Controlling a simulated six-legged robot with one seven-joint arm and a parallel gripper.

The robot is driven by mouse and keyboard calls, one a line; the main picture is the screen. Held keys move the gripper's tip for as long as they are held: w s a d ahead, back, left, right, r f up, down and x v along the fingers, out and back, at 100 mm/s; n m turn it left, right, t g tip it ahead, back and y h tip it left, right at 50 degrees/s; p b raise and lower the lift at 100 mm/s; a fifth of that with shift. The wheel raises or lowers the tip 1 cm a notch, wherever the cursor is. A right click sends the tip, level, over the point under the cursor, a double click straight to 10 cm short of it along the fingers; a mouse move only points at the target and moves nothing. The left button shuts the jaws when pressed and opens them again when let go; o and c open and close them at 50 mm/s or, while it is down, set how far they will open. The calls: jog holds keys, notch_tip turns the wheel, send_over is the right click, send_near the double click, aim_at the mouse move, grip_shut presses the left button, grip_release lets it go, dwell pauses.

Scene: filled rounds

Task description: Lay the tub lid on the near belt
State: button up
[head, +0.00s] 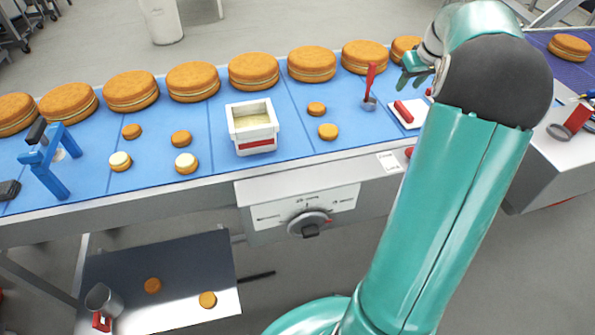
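The tub lid appears to be the flat white square piece with a red bar (407,113), at the right of the near belt, close to its front edge. The near belt (298,133) is the blue one running across the view. An open white tub (252,140) with a red label and pale contents stands mid-belt, well left of the lid. My gripper (412,78) has teal fingers above and behind the lid, apart from it in the picture. My arm partly hides it, so its opening is unclear, and I see nothing held.
Large filled rounds (254,70) line the belt's far side. Small rounds (328,131) lie near the tub. A red-handled scoop (370,88) stands left of the lid. A blue stand (48,160) is at far left. Below, a metal tray (190,265) holds a cup (103,299).

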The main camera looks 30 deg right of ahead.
jog(key=s+a+r+n, duration=0.1)
jog(key=a+r, duration=0.3)
jog(key=a, duration=1)
jog(key=s+a+r, duration=0.1)
jog(key=a+r, duration=0.2)
jog(key=a, duration=1)
jog(key=s+a+f, duration=0.2)
jog(key=s+a, duration=0.6)
jog(key=a, duration=0.1)
jog(key=s+a+f+n+t+y, duration=0.1)
jog(key=s+a+f, duration=0.1)
jog(key=s+a, duration=0.6)
jog(key=shift+s+a+f, duration=0.15)
jog(key=shift+a+f, duration=0.15)
jog(key=shift+a, duration=0.8)
jog(key=shift+d, duration=0.15)
